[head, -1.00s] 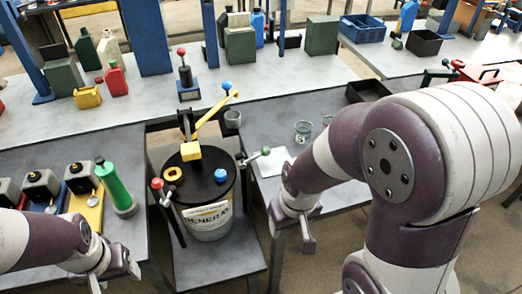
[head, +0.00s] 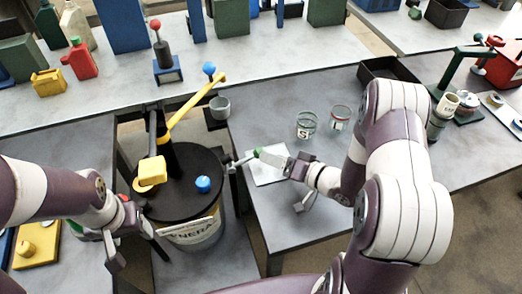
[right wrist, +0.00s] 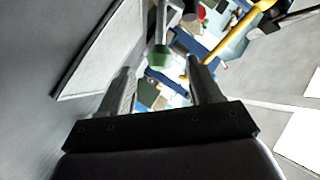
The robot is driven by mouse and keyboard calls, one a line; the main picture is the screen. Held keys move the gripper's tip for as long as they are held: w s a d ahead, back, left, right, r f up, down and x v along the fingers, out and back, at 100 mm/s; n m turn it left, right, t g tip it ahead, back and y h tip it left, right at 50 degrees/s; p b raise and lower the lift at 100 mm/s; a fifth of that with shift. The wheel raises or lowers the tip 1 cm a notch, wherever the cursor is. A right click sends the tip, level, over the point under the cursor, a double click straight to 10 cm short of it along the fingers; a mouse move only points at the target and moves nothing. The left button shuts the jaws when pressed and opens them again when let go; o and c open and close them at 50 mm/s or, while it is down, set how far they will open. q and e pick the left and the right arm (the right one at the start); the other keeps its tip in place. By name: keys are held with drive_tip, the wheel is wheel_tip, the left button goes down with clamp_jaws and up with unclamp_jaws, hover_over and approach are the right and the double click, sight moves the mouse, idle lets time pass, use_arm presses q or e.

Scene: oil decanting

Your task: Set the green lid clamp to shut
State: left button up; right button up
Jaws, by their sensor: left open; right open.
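The drum (head: 190,236) stands in the gap between the tables, with a black lid (head: 178,207). The green lid clamp's knob (head: 257,152) is on a grey lever sticking out to the right from the drum's rim. My right gripper (head: 283,181) is open beside that knob, over the right table's edge. In the right wrist view the green knob (right wrist: 155,66) shows between the spread fingertips or just beyond them; I cannot tell if they touch. My left gripper (head: 130,236) is open at the drum's left, near a red knob (head: 123,198).
A yellow pump arm (head: 193,104) rises above the lid. A blue knob (head: 203,184) shows over the lid. A white sheet (head: 268,172) lies under the right gripper. Glass beakers (head: 306,125) and a black tray (head: 388,72) stand on the right table.

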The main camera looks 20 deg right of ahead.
sight(259, 152)
drive_tip(key=x, duration=0.6)
drive_tip(key=shift+w, duration=0.15)
clamp_jaws()
